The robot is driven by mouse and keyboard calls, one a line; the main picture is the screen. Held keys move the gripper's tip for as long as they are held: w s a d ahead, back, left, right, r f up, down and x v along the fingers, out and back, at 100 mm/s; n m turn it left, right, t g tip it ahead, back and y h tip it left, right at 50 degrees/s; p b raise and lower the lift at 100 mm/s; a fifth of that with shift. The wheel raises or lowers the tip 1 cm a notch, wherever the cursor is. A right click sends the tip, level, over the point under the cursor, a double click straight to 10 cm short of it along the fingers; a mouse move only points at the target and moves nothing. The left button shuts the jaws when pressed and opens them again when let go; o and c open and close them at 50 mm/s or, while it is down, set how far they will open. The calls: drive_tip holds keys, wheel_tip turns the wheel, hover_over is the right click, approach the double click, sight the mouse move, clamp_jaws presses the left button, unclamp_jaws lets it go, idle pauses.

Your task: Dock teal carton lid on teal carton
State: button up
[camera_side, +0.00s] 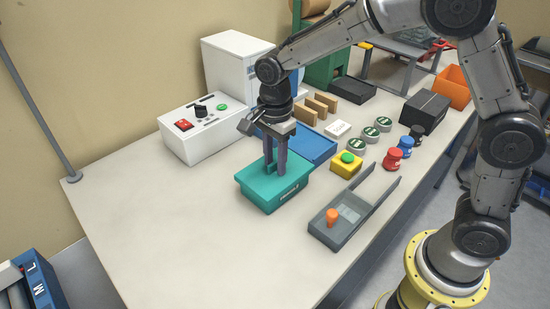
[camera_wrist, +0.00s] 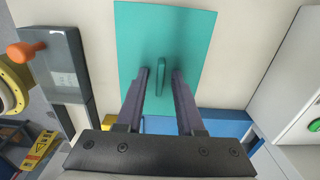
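The teal carton lid (camera_side: 254,178) lies flat on top of the teal carton (camera_side: 286,199) on the table, its edges appearing lined up with the carton in the side view. In the wrist view the lid (camera_wrist: 190,32) fills the upper middle, with its upright teal handle (camera_wrist: 161,75) in the centre. My gripper (camera_side: 275,172) points down over the lid. In the wrist view my gripper's fingers (camera_wrist: 161,73) stand on both sides of the handle with a visible gap on each side, so it is open around the handle. The carton body is hidden below the lid in that view.
A grey tray with an orange knob (camera_side: 332,216) and a yellow box with a green button (camera_side: 346,163) stand to the right. A blue tray (camera_side: 312,146) lies behind the carton, and a white control box (camera_side: 202,128) behind left. The front left table is clear.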

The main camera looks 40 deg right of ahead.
sight(275, 162)
wheel_tip(275, 162, up, 13)
drive_tip(key=s+d+r+n+t, duration=0.2)
drive_tip(key=s+d+r+n, duration=0.15)
drive_tip(key=s+n, duration=0.2)
drive_tip(key=s+d+f+n+t, duration=0.1)
drive_tip(key=s+d+f+n, duration=0.1)
drive_tip(key=s+n, duration=0.4)
drive_tip(key=s+d+f+n+t, duration=0.2)
drive_tip(key=s+n, duration=0.4)
drive_tip(key=s, duration=0.6)
drive_tip(key=shift+d+f+t, duration=0.3)
drive_tip(key=shift+d+f, duration=0.15)
drive_tip(key=shift+d, duration=0.8)
drive_tip(key=shift+n, duration=0.25)
drive_tip(key=shift+c, duration=0.3)
